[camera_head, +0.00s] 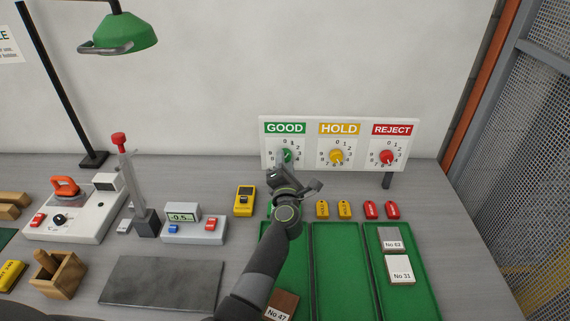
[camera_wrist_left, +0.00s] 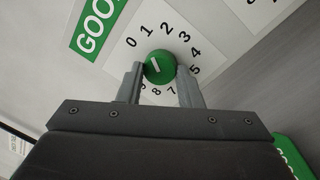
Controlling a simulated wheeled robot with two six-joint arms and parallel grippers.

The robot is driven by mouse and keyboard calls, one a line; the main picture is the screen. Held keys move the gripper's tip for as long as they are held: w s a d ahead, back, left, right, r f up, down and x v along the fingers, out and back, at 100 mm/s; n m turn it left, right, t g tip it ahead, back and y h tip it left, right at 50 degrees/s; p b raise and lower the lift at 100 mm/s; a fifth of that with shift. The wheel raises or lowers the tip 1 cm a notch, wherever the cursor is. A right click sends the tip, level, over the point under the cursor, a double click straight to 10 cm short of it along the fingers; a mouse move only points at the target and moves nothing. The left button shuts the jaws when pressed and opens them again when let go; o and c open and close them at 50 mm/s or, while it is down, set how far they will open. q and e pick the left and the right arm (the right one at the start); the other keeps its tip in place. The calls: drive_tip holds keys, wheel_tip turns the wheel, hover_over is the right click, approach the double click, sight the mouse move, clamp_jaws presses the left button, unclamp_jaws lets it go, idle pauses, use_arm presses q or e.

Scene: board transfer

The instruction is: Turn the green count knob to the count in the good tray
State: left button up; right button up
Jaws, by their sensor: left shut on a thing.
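The green count knob (camera_head: 287,156) is on the dial under the GOOD label. In the left wrist view the green knob (camera_wrist_left: 160,66) sits between the two fingers, ringed by numbers; I cannot tell surely which one its white mark points to. My left gripper (camera_wrist_left: 161,78) is shut on the knob, and the head view shows it (camera_head: 284,166) at the panel. The good tray (camera_head: 298,262) is the left green tray, partly hidden by my left arm. A brown board labelled No 47 (camera_head: 281,304) lies at its near end. My right gripper is not in view.
The panel (camera_head: 313,154) also has a yellow HOLD knob (camera_head: 336,156) and a red REJECT knob (camera_head: 387,157). The middle tray (camera_head: 340,270) is empty. Boards No 62 (camera_head: 391,240) and No 31 (camera_head: 400,269) lie in the right tray. Yellow and red tags lie behind the trays.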

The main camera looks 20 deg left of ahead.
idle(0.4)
use_arm(q)
drive_tip(key=o, duration=1)
drive_tip(key=shift+c, duration=0.2)
